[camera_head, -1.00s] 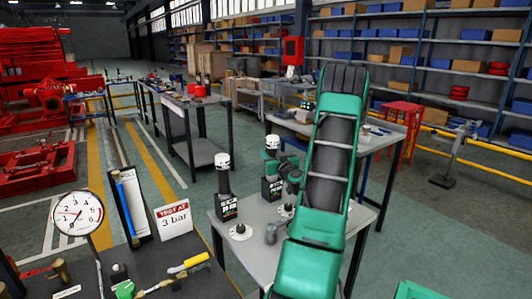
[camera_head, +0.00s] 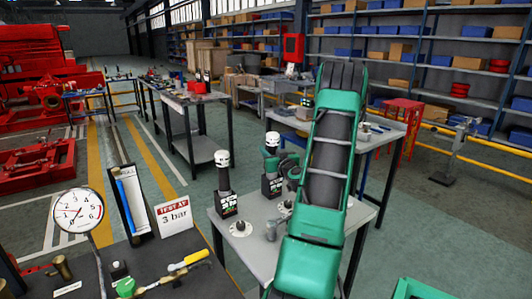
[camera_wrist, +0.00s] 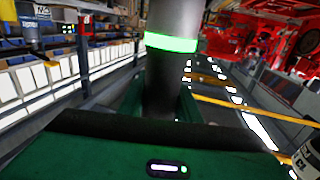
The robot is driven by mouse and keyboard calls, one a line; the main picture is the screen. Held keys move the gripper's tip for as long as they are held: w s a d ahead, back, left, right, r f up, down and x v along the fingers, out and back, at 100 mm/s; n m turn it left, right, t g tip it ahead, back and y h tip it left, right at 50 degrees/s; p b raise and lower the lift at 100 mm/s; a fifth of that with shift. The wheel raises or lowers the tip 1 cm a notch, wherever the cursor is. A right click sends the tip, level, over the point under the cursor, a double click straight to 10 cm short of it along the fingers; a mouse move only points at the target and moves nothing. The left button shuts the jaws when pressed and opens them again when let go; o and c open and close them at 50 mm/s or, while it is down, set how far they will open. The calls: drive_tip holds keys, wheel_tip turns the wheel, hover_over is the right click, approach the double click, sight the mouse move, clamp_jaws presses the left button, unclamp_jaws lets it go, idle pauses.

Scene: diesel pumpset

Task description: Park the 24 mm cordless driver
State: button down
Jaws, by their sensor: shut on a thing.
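My green arm fills the middle of the head view and hides most of my gripper and whatever its jaws hold. In the wrist view a dark grey cylinder with a glowing green ring (camera_wrist: 172,42) rises behind a green body with a small lit panel (camera_wrist: 167,168). I take these for the held cordless driver, but its tip is out of sight. A grey part (camera_head: 272,231) shows just left of my arm, low over the grey table (camera_head: 228,262). I cannot tell whether it touches the top.
Two black, white-topped upright units (camera_head: 225,187) (camera_head: 272,186) stand on the table. A round white mount (camera_head: 240,229) is in front of them. A dark bench with a gauge (camera_head: 78,215), a "3 bar" sign (camera_head: 174,214) and fittings is at lower left.

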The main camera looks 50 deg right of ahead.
drive_tip(key=shift+f, duration=0.95)
idle(0.6)
drive_tip(key=c, duration=1.2)
unclamp_jaws()
drive_tip(key=shift+v, duration=5.3)
